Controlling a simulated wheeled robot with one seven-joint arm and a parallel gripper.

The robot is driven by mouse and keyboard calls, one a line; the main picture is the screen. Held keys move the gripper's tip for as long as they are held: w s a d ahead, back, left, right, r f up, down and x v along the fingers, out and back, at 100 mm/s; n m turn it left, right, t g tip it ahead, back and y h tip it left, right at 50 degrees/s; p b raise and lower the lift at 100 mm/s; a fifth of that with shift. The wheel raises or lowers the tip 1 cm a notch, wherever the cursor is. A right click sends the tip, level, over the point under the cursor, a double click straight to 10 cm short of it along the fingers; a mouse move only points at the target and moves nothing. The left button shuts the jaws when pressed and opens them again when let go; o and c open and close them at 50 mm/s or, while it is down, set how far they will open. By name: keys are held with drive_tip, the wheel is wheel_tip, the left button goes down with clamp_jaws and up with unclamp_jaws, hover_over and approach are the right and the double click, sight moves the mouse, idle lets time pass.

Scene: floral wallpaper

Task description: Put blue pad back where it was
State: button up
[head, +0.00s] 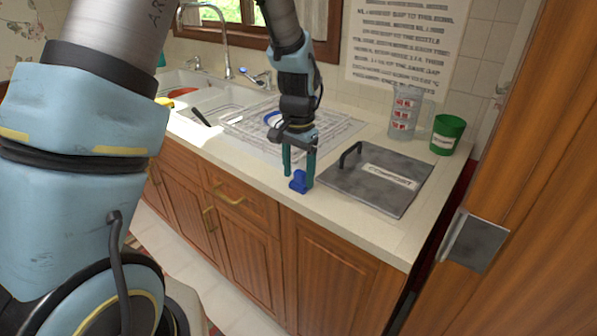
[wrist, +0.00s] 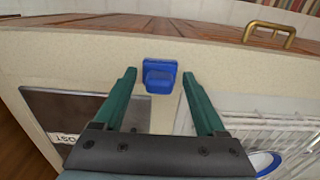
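The blue pad (head: 299,182) is a small blue block with a raised part on top. It rests on the countertop close to the front edge, left of the grey compost lid. In the wrist view the blue pad (wrist: 160,75) lies just beyond and between the fingertips. My gripper (head: 300,174) points down over the counter with its two green fingers apart. In the wrist view my gripper (wrist: 158,80) is open, with a gap on each side of the pad. Whether a finger touches the pad in the head view I cannot tell.
The compost lid (head: 380,178) with a black handle lies right of the pad. A clear measuring jug (head: 404,112) and green cup (head: 447,134) stand behind it. A wire rack (head: 245,122) with a blue-rimmed plate (head: 271,118) is on the left, beside the sink (head: 190,84).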

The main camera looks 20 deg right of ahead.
sight(298, 172)
wheel_tip(298, 172, up, 12)
drive_tip(key=b, duration=0.2)
drive_tip(key=s+a+f+n, duration=0.1)
drive_tip(key=a+f+n, duration=0.1)
drive_tip(key=a, duration=0.8)
drive_tip(key=s+a+f+n+t, duration=0.1)
drive_tip(key=a+f+n, duration=0.1)
drive_tip(key=a+n, duration=0.3)
drive_tip(key=s+a+f+n, duration=0.1)
drive_tip(key=a+n, duration=0.3)
drive_tip(key=a, duration=1)
drive_tip(key=shift+s+a+f+t, duration=0.3)
drive_tip(key=shift+s+a+f, duration=0.1)
drive_tip(key=shift+f, duration=0.15)
